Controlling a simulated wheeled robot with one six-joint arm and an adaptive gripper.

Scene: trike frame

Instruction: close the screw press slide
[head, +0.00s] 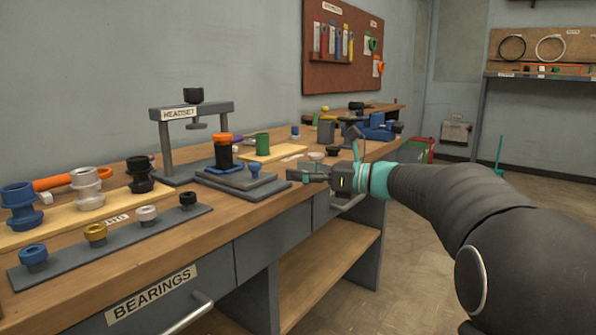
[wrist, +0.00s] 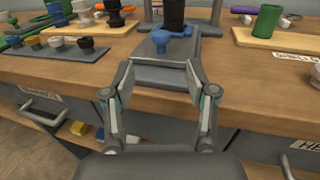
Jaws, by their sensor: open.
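The screw press (head: 164,141), a grey frame marked HEADSET with a black knob on top, stands on the bench against the wall. Its grey slide (head: 230,178) extends out from under the frame towards the bench's front edge. In the wrist view the blue knob (wrist: 172,42) is ahead of my gripper (wrist: 160,70).
A bearings rack (head: 110,241) and a wooden board with several coloured cups lie left of the press. A blue vise (head: 376,127) is farther along the bench. Drawer handles stick out below the bench edge.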

